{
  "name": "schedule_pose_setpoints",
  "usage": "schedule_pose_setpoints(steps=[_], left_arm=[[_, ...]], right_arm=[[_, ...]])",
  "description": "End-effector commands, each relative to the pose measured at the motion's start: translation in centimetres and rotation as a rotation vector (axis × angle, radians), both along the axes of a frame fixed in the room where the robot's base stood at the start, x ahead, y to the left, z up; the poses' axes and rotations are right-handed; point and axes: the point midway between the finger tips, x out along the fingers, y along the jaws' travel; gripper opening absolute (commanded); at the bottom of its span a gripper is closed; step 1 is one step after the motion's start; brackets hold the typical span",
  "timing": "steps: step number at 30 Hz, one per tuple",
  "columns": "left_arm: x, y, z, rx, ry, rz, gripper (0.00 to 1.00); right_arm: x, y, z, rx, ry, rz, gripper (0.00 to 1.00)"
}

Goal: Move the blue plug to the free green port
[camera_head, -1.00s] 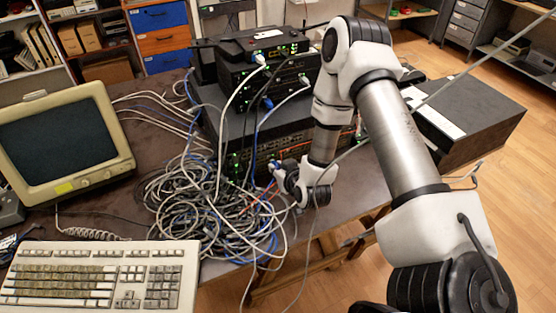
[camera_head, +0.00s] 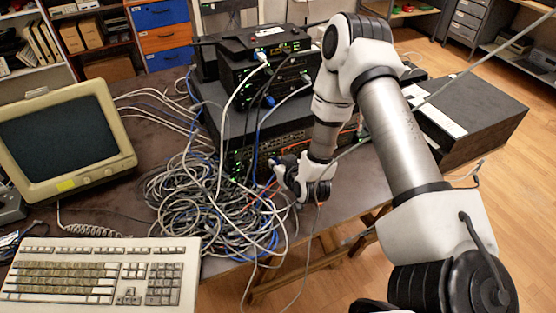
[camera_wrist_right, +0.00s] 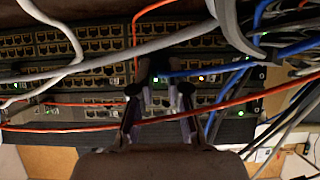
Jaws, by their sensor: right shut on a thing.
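My right gripper (camera_head: 277,166) is in front of the lower switch stack in the head view. It also shows in the right wrist view (camera_wrist_right: 158,104), with its fingers close before the rows of ports. It is shut on the blue plug, whose body is mostly hidden between the fingers. A blue cable (camera_wrist_right: 205,69) runs from near the fingertips to the right. The switch (camera_wrist_right: 90,75) has several gold-coloured ports, some with small green lights near the fingers. I cannot tell which green port is free. My left gripper is not in view.
A red-orange cable (camera_wrist_right: 225,104) and a thick grey cable (camera_wrist_right: 120,58) cross in front of the ports. A tangle of cables (camera_head: 205,215) lies on the table beside the gripper. A keyboard (camera_head: 100,275) and a monitor (camera_head: 60,135) stand at the left.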

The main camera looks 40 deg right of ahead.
Motion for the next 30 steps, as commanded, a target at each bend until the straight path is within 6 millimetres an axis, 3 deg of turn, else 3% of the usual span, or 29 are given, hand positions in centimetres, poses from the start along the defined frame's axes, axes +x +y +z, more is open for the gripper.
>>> schedule_pose_setpoints(steps=[16, 17, 18, 19, 30], left_arm=[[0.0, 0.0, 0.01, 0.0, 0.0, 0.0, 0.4], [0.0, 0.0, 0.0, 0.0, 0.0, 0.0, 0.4], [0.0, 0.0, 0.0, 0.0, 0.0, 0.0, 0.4], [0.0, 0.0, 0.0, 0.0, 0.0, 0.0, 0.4], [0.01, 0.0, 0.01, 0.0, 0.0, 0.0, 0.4]], right_arm=[[0.64, -0.15, 0.02, 0.0, 0.0, 0.0, 0.0], [0.62, -0.15, 0.0, 0.0, 0.0, 0.0, 0.26], [0.61, -0.15, 0.01, 0.0, 0.0, 0.0, 0.4], [0.61, -0.15, 0.01, 0.0, 0.0, 0.0, 0.44], [-0.06, -0.03, 0.36, 0.001, 0.001, 0.0, 0.44]])
